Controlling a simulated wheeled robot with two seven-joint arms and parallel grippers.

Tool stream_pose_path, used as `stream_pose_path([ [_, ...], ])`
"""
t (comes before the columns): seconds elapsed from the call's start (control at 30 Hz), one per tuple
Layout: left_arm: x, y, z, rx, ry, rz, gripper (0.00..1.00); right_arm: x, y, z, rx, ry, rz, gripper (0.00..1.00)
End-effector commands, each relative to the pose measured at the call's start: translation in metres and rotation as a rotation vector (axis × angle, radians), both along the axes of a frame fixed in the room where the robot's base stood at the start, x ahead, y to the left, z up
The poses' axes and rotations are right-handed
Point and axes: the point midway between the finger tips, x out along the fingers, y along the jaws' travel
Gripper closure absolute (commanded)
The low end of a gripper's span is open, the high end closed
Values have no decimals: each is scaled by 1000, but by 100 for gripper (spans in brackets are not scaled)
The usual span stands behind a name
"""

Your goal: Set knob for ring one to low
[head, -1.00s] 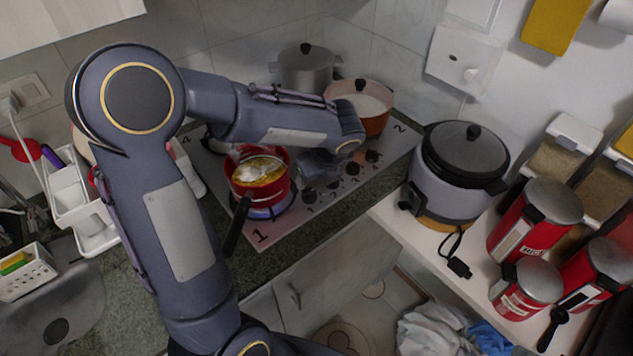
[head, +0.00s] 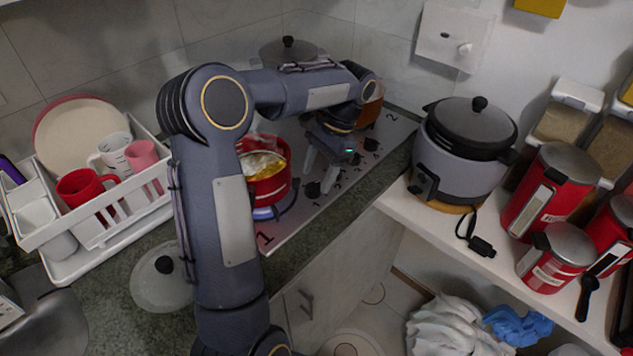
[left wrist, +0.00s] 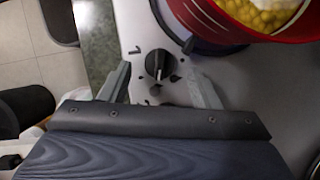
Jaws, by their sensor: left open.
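The black round knob for ring one (left wrist: 158,64) shows in the left wrist view beside a small printed 1 on the light cooktop. Its raised grip points roughly up and down in that picture. In the head view the knob (head: 313,189) is at the near end of the knob row, close to the big printed 1. My left gripper (head: 317,182) points down over it. In the left wrist view the gripper (left wrist: 157,56) is open, with one finger on each side of the knob. I cannot tell any contact. My right gripper is not in view.
A red pot (head: 270,188) with yellow food stands on ring one, close to a finger in the left wrist view. An orange pot and a grey pot stand behind my arm. A grey cooker (head: 462,165) stands on the right shelf. A dish rack (head: 95,225) is at left.

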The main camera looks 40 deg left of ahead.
Motion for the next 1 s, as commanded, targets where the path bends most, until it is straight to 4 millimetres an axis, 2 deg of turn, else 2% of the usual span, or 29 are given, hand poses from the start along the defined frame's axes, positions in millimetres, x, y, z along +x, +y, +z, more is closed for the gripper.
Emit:
stream_pose_path([
  [0.2,-8,3,-21,1,1,0,43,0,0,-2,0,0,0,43],
  [0.5,-9,3,-24,1,-1,-2,43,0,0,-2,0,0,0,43],
  [0.83,-9,3,-24,1,-1,-3,85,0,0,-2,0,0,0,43],
  [1.0,-9,3,-23,1,-1,-4,87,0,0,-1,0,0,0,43],
])
